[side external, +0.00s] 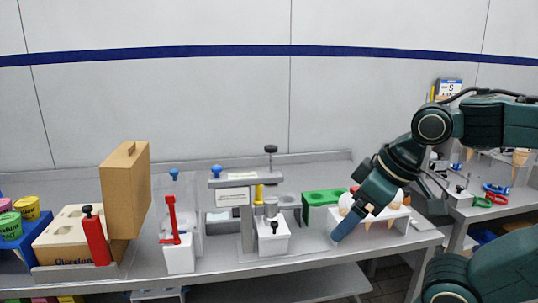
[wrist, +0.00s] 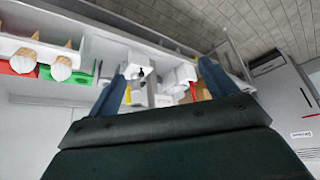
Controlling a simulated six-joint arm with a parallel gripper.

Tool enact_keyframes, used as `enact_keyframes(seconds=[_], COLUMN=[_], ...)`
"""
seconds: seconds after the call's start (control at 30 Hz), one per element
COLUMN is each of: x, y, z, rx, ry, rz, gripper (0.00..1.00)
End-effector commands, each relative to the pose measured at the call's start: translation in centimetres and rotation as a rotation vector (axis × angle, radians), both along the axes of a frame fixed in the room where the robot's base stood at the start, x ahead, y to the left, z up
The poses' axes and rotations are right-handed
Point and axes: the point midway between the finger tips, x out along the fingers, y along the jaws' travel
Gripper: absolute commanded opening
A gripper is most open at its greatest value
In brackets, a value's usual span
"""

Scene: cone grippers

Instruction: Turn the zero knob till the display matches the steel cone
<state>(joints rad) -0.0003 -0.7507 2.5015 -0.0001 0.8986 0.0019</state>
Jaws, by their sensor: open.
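My gripper (side external: 346,228) reaches down from the right in the side view, its blue fingers low before a white cone rack. In the wrist view the two blue fingers (wrist: 162,85) are spread apart with nothing gripped. Left of it stands a grey gauge stand (side external: 246,225) with a white panel (side external: 232,197), too small to read. A black knob (side external: 270,149) and a blue knob (side external: 217,169) top the stand; I cannot tell which is the zero knob.
The white rack (side external: 398,233) with cones is close to my gripper. A green block (side external: 321,198) lies behind. The rear bench strip is mostly clear.

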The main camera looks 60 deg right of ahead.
Motion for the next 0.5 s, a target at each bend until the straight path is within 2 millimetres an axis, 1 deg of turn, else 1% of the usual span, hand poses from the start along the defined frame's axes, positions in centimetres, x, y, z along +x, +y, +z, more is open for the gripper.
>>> enact_keyframes(seconds=[0.03,0.17,0.2,0.27,0.37,0.5], x=[0.1,0.8,1.2,1.9,3.5,6.6], y=[0.0,0.0,0.0,0.0,0.0,-0.1], z=[0.1,0.8,1.2,1.9,3.4,5.9], rx=[0.0,0.0,0.001,0.001,0.002,0.005], ry=[0.0,0.003,0.005,0.008,0.013,0.024], rz=[0.0,0.0,0.0,0.0,0.0,0.0], gripper=[0.74,0.49,0.47,0.47,0.47,0.47])
